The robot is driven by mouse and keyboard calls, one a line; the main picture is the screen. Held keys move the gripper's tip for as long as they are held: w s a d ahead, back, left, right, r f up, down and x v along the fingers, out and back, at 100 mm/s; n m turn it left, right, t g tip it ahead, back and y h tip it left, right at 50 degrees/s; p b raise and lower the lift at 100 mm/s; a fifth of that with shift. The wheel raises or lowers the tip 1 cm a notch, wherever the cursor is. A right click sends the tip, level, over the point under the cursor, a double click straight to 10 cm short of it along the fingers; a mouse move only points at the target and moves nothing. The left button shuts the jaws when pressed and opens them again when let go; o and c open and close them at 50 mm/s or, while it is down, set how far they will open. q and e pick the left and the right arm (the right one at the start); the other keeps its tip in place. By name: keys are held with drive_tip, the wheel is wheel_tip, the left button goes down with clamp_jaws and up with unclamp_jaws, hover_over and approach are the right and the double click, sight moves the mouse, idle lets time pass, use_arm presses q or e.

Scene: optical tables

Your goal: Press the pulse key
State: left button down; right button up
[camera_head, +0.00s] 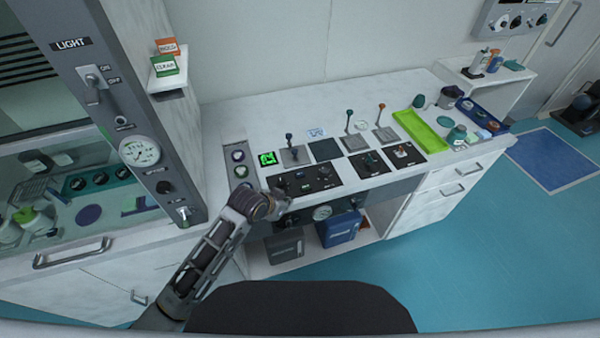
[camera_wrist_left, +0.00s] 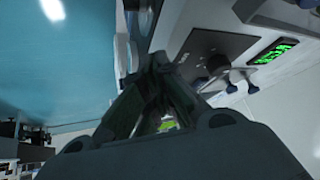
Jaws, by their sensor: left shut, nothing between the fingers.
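My left gripper (camera_head: 284,196) is at the front edge of the white bench, by the near-left corner of a black control panel (camera_head: 322,183). In the left wrist view the fingers of my left gripper (camera_wrist_left: 160,66) are shut together and empty, beside a dark panel (camera_wrist_left: 212,48) with a knob. I cannot tell which control is the pulse key; the small keys are too small to read, and my arm hides part of the panel's near-left side. My right gripper is not in view.
A green lit display (camera_head: 268,158) stands behind the panel. Levers with blue (camera_head: 289,137), green (camera_head: 350,113) and orange (camera_head: 381,107) tops rise from the bench (camera_head: 225,115). A lime tray (camera_head: 422,131) lies to the right. A gauge cabinet (camera_head: 140,151) rises at the left.

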sight(302, 175)
use_arm(q)
drive_tip(key=w+d+r+m, duration=0.1)
drive_tip(key=w+d+r, duration=0.1)
drive_tip(key=w, duration=0.1)
drive_tip(key=w+d+r+m+h, duration=0.1)
drive_tip(key=w+d+r+m, duration=0.3)
drive_tip(key=w, duration=0.1)
drive_tip(key=shift+w+d+r+t, duration=0.2)
drive_tip(key=shift+w+t, duration=0.1)
drive_tip(key=shift+t, duration=0.1)
drive_tip(key=w+r+m, duration=0.2)
drive_tip(key=w+r, duration=0.1)
drive_tip(key=w, duration=0.3)
drive_tip(key=shift+w+a+r+m, duration=0.25)
drive_tip(key=shift+w+a+m, duration=0.05)
drive_tip(key=shift+w+m, duration=0.1)
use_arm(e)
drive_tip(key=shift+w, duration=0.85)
use_arm(q)
drive_tip(key=shift+f+b, duration=0.15)
drive_tip(key=shift+b, duration=0.15)
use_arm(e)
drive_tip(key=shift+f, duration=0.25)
